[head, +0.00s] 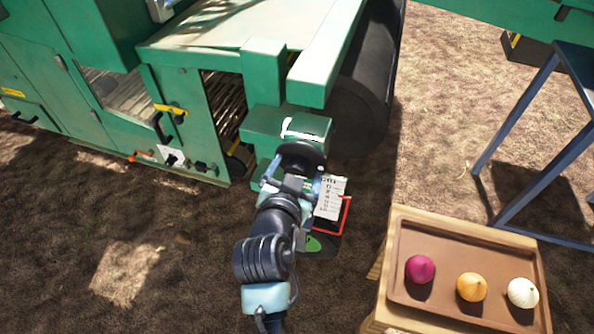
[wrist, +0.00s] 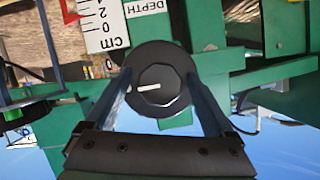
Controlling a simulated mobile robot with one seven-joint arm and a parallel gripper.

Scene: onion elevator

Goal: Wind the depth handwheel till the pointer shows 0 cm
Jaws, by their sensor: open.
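The black depth handwheel (head: 301,156) sits at the front of the green machine. In the wrist view the handwheel (wrist: 158,82) is round with a white mark pointing left. My gripper (head: 294,175) is at the handwheel. In the wrist view the fingers of my gripper (wrist: 160,88) stand open, one on each side of the wheel; I cannot tell whether they touch it. The white depth scale (head: 329,198) is right of my gripper. Its marks 0, 2 and 4 show upside down on the scale (wrist: 100,25) in the wrist view. I cannot make out the pointer's reading.
The green machine (head: 215,60) fills the upper left, with a dark roller (head: 360,95) beside the wheel. A wooden tray (head: 455,312) with three onions stands at lower right. A blue-grey metal frame (head: 525,105) stands at right. Bare soil lies at lower left.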

